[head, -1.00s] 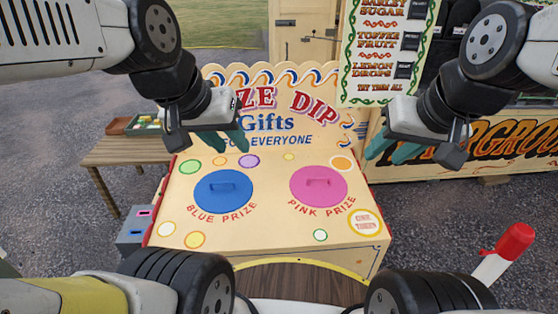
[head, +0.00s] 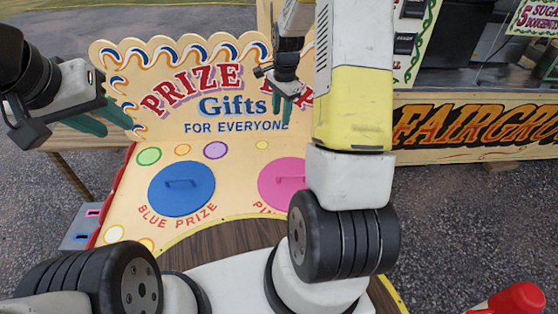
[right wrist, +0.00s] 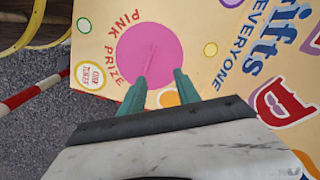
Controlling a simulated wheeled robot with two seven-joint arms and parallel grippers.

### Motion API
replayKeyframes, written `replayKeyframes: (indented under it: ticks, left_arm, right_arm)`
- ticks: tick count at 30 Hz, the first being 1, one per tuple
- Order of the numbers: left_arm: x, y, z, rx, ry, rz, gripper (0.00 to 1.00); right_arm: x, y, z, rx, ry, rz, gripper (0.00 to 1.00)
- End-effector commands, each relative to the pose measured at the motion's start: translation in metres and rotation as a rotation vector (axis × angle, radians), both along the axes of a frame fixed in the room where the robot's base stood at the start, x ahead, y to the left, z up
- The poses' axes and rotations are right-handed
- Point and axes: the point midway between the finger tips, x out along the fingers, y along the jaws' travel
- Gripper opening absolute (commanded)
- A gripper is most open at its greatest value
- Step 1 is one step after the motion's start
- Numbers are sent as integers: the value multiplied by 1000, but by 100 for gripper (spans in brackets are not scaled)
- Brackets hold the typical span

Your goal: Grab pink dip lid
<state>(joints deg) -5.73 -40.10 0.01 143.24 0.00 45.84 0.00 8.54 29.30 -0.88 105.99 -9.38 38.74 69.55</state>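The pink dip lid (head: 275,187) is a flat round disc with a small bar handle, lying on the cream prize dip board. My right arm hides its right part in the head view. The whole lid (right wrist: 150,38) shows in the right wrist view, with its handle facing the camera. My right gripper (head: 282,113) is open and empty above the back of the board, pointing down. In the right wrist view its two teal fingertips (right wrist: 160,74) are apart near the lid's edge; contact is not visible. My left gripper (head: 118,130) is open and empty at the board's left.
A blue lid (head: 181,202) with a bar handle lies left of the pink one. The upright prize dip sign (head: 245,110) stands behind both lids. A wooden table (head: 85,142) is behind on the left. A fairground stall (head: 460,150) stands at the right.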

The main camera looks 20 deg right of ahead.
Motion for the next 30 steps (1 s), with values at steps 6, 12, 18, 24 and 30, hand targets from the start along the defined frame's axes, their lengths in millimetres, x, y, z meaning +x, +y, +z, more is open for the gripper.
replayKeyframes:
  ticks: [6,12,18,24,30]
  left_arm:
    - [0,0,0,0,0,0,33]
    - [0,0,0,0,0,0,33]
    - [0,0,0,0,0,0,33]
    - [0,0,0,0,0,0,33]
    - [0,0,0,0,0,0,33]
  right_arm:
    - [15,-25,-127,3,132,-305,39]
    - [9,-36,-206,-6,200,-492,39]
    - [4,-38,-238,-11,224,-561,39]
    - [0,-38,-260,-10,225,-563,39]
    - [-6,-39,-287,-9,227,-564,39]
